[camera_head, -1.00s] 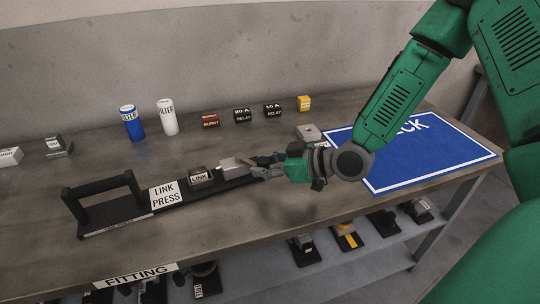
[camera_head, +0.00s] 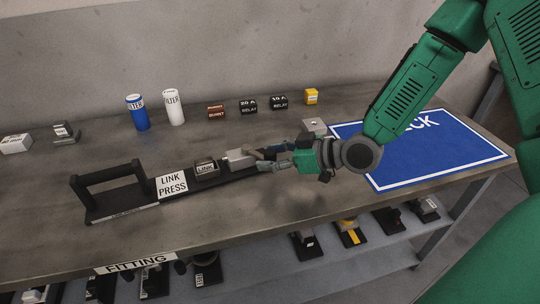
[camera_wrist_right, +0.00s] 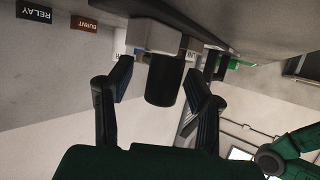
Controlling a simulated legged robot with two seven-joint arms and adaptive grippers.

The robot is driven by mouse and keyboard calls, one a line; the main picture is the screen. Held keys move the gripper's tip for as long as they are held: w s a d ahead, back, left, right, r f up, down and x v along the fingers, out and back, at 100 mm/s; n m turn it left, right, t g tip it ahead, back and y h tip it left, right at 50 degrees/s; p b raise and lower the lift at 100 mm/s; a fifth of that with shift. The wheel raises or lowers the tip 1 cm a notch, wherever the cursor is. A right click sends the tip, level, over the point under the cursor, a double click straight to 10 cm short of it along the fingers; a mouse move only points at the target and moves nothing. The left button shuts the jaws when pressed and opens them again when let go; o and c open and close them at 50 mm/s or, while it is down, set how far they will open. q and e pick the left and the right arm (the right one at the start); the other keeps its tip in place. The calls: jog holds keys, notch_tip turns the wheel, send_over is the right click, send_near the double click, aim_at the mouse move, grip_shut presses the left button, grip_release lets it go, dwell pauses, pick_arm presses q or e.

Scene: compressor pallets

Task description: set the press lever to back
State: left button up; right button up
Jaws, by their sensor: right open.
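The link press (camera_head: 125,208) is a long black base on the bench with a black bar handle at its left end. A white LINK PRESS sign (camera_head: 172,185) stands at its middle and a part labelled LINK (camera_head: 207,167) sits on it. At its right end is a light grey block (camera_head: 240,158); in the right wrist view a black cylindrical knob (camera_wrist_right: 164,82) projects from this block (camera_wrist_right: 152,36). My right gripper (camera_head: 266,158) is at this end. In the wrist view its open fingers (camera_wrist_right: 160,88) stand either side of the knob, with gaps visible. My left gripper is out of view.
Behind the press stand a blue filter (camera_head: 138,113), a white filter (camera_head: 174,107) and several small labelled blocks. A grey block (camera_head: 314,126) is near my right wrist. A blue mat (camera_head: 440,150) lies right. The bench front is clear; a lower shelf holds parts.

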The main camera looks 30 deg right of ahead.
jog(key=shift+s+d, duration=0.1)
jog(key=shift+d, duration=0.25)
jog(key=v, duration=1.1)
jog(key=shift+s+a+r, duration=0.2)
jog(key=shift+a, duration=0.2)
